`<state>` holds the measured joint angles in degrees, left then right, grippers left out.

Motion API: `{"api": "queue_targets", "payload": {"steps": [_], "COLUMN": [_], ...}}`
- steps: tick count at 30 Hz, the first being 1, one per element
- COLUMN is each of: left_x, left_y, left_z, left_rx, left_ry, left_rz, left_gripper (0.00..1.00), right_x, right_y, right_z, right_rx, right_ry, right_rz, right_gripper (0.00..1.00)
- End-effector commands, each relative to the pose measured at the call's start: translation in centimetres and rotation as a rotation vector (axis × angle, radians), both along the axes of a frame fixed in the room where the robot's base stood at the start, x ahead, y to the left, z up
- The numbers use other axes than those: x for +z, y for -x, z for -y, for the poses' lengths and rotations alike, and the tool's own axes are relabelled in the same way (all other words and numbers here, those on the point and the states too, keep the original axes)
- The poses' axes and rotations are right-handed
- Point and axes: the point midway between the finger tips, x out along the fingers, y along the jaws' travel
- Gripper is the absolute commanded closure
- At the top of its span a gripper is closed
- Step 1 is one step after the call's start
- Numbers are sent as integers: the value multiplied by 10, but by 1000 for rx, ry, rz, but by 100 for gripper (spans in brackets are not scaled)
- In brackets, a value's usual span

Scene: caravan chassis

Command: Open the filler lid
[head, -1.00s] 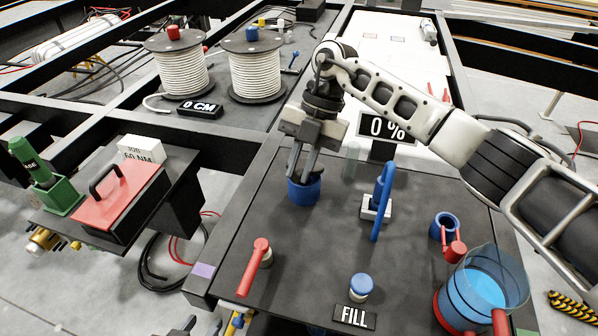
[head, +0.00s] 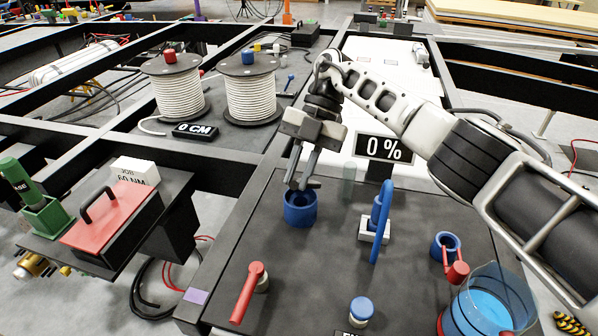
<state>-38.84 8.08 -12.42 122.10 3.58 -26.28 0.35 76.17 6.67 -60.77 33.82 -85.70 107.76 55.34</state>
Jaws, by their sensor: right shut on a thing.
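A blue round filler neck (head: 300,212) stands on the dark deck, left of the blue hoop handle. Its dark hollow top shows. My right gripper (head: 303,184) comes down from above, its fingers close together at the back rim of the neck. It is shut on a small dark part there, which I take to be the filler lid; the fingers hide most of it, so its exact tilt cannot be told. My left gripper is not in view.
Around the neck stand a blue hoop handle (head: 381,222), a red lever (head: 250,292), a blue-capped post (head: 361,309), a blue ring with a red handle (head: 447,246) and a clear tank of blue liquid (head: 487,312). A "0 %" display (head: 384,148) stands behind.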

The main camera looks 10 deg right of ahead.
Motion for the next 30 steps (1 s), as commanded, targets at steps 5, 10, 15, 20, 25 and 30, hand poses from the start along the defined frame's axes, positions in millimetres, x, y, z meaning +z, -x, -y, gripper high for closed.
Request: {"api": "queue_targets", "payload": {"steps": [5,10,15,20,25,30], "left_x": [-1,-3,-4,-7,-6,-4], "left_y": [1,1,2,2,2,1], "left_z": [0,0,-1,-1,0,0], "left_rx": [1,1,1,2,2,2], "left_ry": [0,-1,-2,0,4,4], "left_rz": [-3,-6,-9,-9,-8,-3], "left_gripper": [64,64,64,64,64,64], "right_x": [1,0,1,16,41,62], "right_y": [-1,0,0,-1,6,24], "right_z": [0,0,0,1,0,-2], "right_rx": [-1,-1,-1,-1,2,2], "right_ry": [1,1,0,2,-1,-1], "right_rz": [3,3,2,6,5,8], "right_gripper": [71,62,62,62,62,62]}}
